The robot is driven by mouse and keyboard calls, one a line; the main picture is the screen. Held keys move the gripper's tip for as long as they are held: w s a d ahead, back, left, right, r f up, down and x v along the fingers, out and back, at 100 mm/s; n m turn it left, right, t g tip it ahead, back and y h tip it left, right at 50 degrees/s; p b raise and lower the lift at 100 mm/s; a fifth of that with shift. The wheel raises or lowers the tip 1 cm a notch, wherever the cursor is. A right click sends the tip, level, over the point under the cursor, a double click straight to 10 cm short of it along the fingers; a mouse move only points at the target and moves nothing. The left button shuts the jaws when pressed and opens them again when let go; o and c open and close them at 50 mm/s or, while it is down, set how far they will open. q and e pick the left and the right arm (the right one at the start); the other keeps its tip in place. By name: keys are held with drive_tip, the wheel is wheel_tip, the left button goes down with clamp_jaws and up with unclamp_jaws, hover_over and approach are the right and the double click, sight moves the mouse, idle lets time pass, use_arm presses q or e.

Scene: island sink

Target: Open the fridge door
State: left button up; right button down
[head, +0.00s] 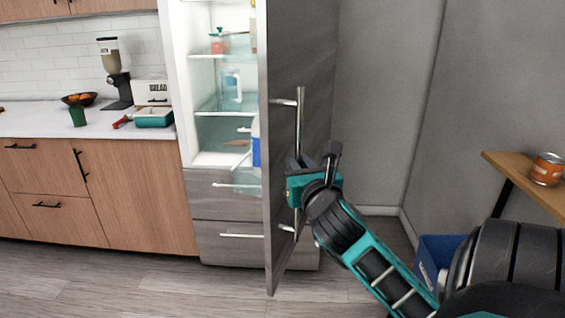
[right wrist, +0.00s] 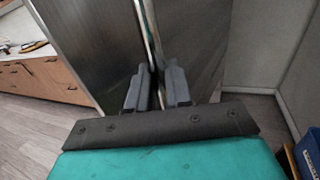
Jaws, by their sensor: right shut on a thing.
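The grey fridge door (head: 300,62) stands swung open, seen at a steep angle in the head view. Its long vertical metal handle (head: 300,125) is on the face toward the right. My right gripper (head: 300,170) is shut on the handle, around its middle to lower part. In the right wrist view the two dark fingers (right wrist: 158,88) close on the bar of the handle (right wrist: 150,35). The fridge's white interior (head: 205,100) shows to the left of the door, with glass shelves, a jug and small containers. My left gripper is not in view.
A counter (head: 40,122) with a bowl, a dispenser and a teal tray is at the left. Drawers (head: 228,242) sit below the fridge interior. A wooden shelf (head: 530,175) with a can and a blue bin (head: 438,255) are at the right. Grey walls stand behind the door.

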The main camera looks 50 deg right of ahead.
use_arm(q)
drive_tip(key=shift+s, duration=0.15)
use_arm(e)
drive_tip(key=shift+s+d+r, duration=0.15)
drive_tip(key=shift+s+d, duration=0.25)
drive_tip(key=shift+s, duration=0.1)
drive_tip(key=shift+s+d+r, duration=0.15)
drive_tip(key=shift+s+d, duration=0.25)
drive_tip(key=shift+s, duration=0.1)
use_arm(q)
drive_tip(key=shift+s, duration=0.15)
use_arm(e)
drive_tip(key=c, duration=1.4)
unclamp_jaws()
drive_tip(key=shift+d, duration=0.1)
drive_tip(key=shift+o, duration=1.1)
drive_tip(key=shift+d+f, duration=0.15)
drive_tip(key=shift+f, duration=0.1)
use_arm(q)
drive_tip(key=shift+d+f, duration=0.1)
use_arm(e)
drive_tip(key=shift+w+a, duration=0.1)
drive_tip(key=shift+a, duration=0.1)
